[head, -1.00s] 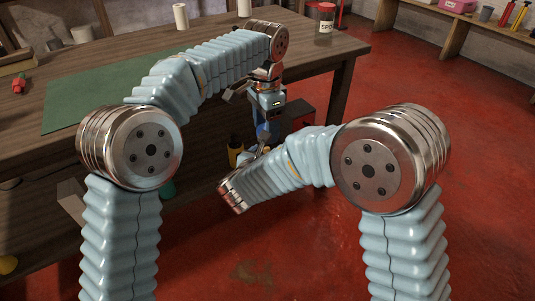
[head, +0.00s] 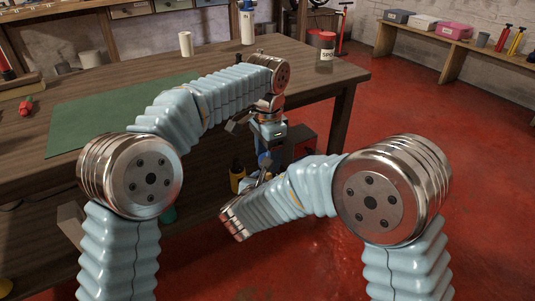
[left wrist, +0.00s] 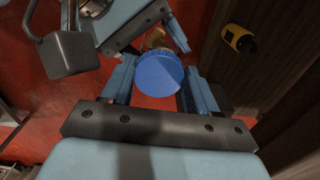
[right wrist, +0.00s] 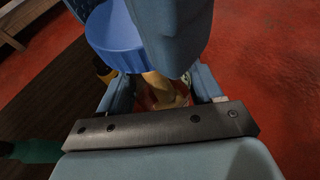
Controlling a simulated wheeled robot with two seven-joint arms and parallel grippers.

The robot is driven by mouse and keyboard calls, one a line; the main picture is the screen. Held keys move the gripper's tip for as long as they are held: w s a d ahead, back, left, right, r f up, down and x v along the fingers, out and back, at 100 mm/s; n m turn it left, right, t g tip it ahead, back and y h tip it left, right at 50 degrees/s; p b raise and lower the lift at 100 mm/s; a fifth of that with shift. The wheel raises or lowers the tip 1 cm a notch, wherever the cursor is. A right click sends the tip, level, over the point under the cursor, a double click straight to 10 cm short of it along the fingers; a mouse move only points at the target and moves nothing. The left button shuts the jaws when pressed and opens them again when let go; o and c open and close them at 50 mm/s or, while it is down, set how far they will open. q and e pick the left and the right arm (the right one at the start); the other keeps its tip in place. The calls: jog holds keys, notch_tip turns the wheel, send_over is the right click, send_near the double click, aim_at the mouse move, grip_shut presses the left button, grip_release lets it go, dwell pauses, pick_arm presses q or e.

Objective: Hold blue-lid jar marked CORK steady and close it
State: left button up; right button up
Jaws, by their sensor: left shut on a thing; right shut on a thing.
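The blue lid (left wrist: 159,74) is between the two fingers of my left gripper (left wrist: 160,88), which is shut on it. In the right wrist view the lid (right wrist: 112,38) sits above the jar body (right wrist: 163,90), which has tan contents. My right gripper (right wrist: 163,92) is shut on this body. In the head view the lid (head: 265,160) is small and partly hidden between my arms, beside the table's front edge. The CORK marking is not readable. Whether the lid is seated or a small gap remains, I cannot tell.
The wooden table (head: 310,100) carries a green mat (head: 100,115), a white roll (head: 186,43) and a red-lidded jar marked SPO (head: 326,48). A yellow-and-black thing (left wrist: 238,39) is close to the table's side. Red floor (head: 420,110) is free at the right.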

pick_arm(q)
jog(key=shift+f, duration=0.7)
jog(key=shift+f, duration=0.5)
jog(key=o, duration=1)
jog(key=shift+s+d, duration=0.1)
jog(key=shift+r, duration=2.25)
jog(key=shift+c, duration=0.4)
